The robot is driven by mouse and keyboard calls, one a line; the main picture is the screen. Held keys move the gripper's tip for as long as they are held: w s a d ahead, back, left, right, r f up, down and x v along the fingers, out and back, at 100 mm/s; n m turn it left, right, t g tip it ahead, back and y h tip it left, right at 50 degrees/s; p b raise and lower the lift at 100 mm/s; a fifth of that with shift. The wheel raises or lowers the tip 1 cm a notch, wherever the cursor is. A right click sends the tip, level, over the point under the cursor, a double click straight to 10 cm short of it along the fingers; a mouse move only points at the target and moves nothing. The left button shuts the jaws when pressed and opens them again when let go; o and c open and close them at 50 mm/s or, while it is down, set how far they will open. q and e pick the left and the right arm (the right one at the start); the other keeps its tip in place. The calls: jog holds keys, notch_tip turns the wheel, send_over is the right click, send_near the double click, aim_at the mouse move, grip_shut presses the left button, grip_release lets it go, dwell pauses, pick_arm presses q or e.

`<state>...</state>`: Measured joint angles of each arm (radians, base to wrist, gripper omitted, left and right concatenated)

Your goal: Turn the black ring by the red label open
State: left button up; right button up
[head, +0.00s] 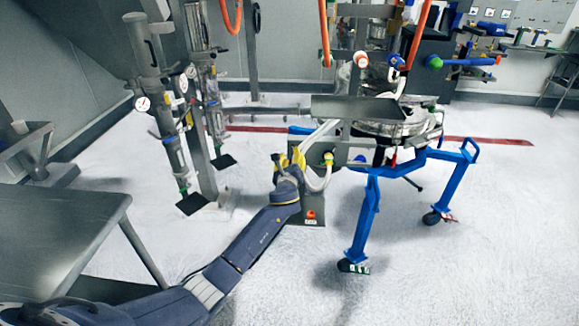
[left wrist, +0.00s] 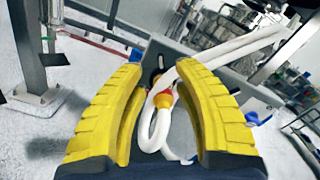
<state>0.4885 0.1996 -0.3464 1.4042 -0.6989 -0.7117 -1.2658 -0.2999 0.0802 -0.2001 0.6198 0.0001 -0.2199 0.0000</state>
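My left gripper (head: 290,158) is at the side of the grey control panel (head: 350,152) on the blue-framed sifter. In the left wrist view its two yellow fingers (left wrist: 160,72) are apart, with open space between them. Beyond the gap is a small dark ring-like part (left wrist: 157,76) near an orange-yellow fitting (left wrist: 163,99) with a little red beside it. A white hose (left wrist: 162,125) loops between the fingers; I cannot tell whether they touch it. I cannot make out the red label clearly, nor whether this dark part is the black ring. My right gripper is not in view.
The sifter's blue legs (head: 365,220) stand right of my left arm. A steel stand with gauges (head: 200,130) is at the left, and a steel table (head: 60,235) at the near left. A box with a red button (head: 311,214) is below the gripper. Floor at right is clear.

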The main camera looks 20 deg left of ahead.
pick_arm(q)
jog(key=shift+v, duration=3)
jog(key=s+f+n+g+h, duration=0.15)
jog(key=s+f, duration=0.25)
jog(key=f, duration=0.7)
jog(key=s+f+n+g, duration=0.2)
jog(key=s+f+n, duration=0.15)
jog(key=f, duration=0.75)
jog(key=s+f+n+g+h, duration=0.15)
jog(key=s+f, duration=0.25)
jog(key=f, duration=0.7)
jog(key=s+f+n+g, duration=0.5)
jog(key=s+f, duration=1.3)
jog(key=f, duration=0.1)
jog(key=s+f+n+g, duration=0.2)
jog(key=s+f+n, duration=0.2)
jog(key=s, duration=1)
jog(key=s+f+n+g+h, duration=0.1)
jog(key=s+f, duration=0.5)
jog(key=s, duration=0.8)
jog(key=s+f+n+g, duration=0.3)
jog(key=s+f+n, duration=0.2)
jog(key=s, duration=0.9)
jog(key=shift+s+d+f+n+h, duration=0.2)
jog(key=shift+s+d+n+h, duration=0.2)
jog(key=shift+n, duration=0.45)
